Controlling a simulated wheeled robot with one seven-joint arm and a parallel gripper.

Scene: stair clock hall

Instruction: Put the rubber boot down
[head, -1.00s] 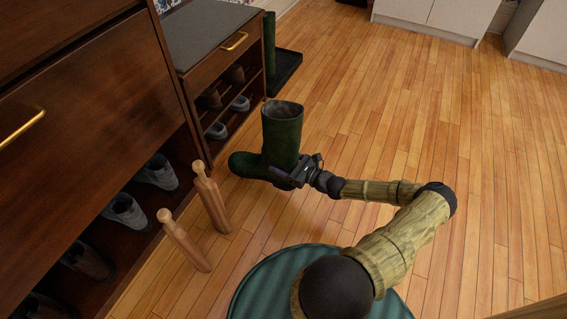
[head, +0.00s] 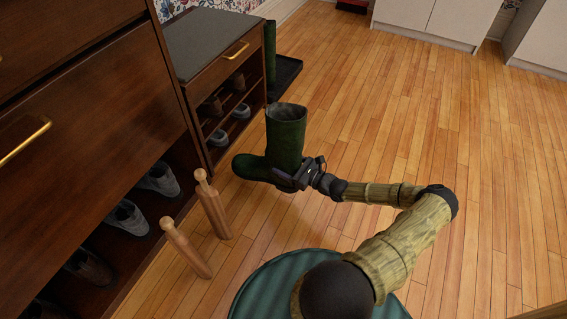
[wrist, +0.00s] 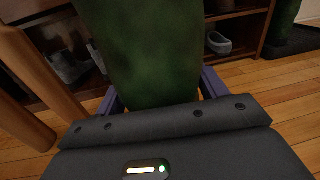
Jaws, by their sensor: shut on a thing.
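A dark green rubber boot (head: 285,135) stands upright in my gripper (head: 296,176), its toe pointing left. My gripper is shut on the boot low on its right side. In the wrist view the green shaft (wrist: 145,50) fills the space between the two fingers (wrist: 158,92). The boot looks to be above the wooden floor, though its height is hard to tell.
A dark tray (head: 284,75) with another green boot (head: 270,50) lies beyond the shoe bench (head: 212,40). Two wooden pegs (head: 212,205) (head: 185,248) stand left of the boot. Shoes fill the cabinet's bottom shelf (head: 125,215). Open floor (head: 430,120) lies to the right.

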